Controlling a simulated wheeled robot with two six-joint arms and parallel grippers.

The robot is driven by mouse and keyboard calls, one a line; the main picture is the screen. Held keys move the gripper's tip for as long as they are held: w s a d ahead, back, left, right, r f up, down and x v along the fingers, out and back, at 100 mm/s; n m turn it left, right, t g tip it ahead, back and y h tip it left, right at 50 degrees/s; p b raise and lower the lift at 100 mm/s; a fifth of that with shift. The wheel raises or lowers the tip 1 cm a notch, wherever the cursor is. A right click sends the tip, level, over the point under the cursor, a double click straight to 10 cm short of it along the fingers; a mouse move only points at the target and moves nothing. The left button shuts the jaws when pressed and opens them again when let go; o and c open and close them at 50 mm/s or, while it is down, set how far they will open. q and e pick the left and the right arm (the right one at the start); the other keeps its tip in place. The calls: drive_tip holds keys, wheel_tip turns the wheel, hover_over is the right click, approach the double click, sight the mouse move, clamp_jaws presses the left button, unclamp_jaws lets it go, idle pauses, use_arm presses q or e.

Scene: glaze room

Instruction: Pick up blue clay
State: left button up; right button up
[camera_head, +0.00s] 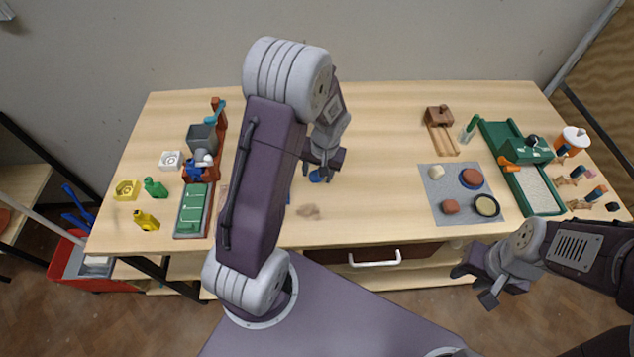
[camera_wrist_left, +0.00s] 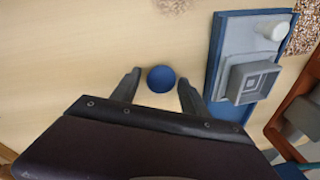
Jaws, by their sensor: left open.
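The blue clay (camera_wrist_left: 161,79) is a small round blue ball on the pale wooden table. In the left wrist view it lies between the tips of my open left gripper (camera_wrist_left: 157,88), with bare table showing on both sides of it. In the head view the blue clay (camera_head: 317,176) shows just under my left gripper (camera_head: 322,168), partly covered by it. I cannot tell the exact height of the fingers over the table. My right gripper (camera_head: 478,285) is open and empty, in front of the table's front edge at the right.
A blue-framed board (camera_wrist_left: 220,55) with a grey square piece (camera_wrist_left: 248,80) is close beside the right finger. A brown lump (camera_head: 308,211) lies in front of the clay. A grey mat (camera_head: 437,188) with several lumps is further right. The middle back is clear.

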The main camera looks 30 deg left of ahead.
use_arm(q)
drive_tip(key=shift+a, duration=0.15)
drive_tip(key=shift+s, duration=0.1)
drive_tip(key=shift+c, duration=0.4)
drive_tip(key=c, duration=0.4)
drive_tip(key=shift+c, duration=0.2)
drive_tip(key=shift+r, duration=0.2)
drive_tip(key=r, duration=0.1)
drive_tip(key=w+r, duration=0.1)
drive_tip(key=r, duration=0.2)
drive_tip(key=shift+w+d+r, duration=0.15)
drive_tip(key=shift+d, duration=0.15)
drive_tip(key=shift+c, duration=0.2)
drive_tip(key=w+d+r, duration=0.1)
drive_tip(key=w+r, duration=0.1)
drive_tip(key=w, duration=0.1)
drive_tip(key=w+d+r, duration=0.2)
drive_tip(key=w, duration=0.1)
drive_tip(key=w+d+r, duration=0.2)
drive_tip(key=w, duration=0.1)
drive_tip(key=shift+d+r+p, duration=0.1)
drive_tip(key=shift+r+p, duration=0.05)
drive_tip(key=shift+p, duration=0.25)
drive_tip(key=shift+c, duration=0.2)
drive_tip(key=shift+c, duration=0.2)
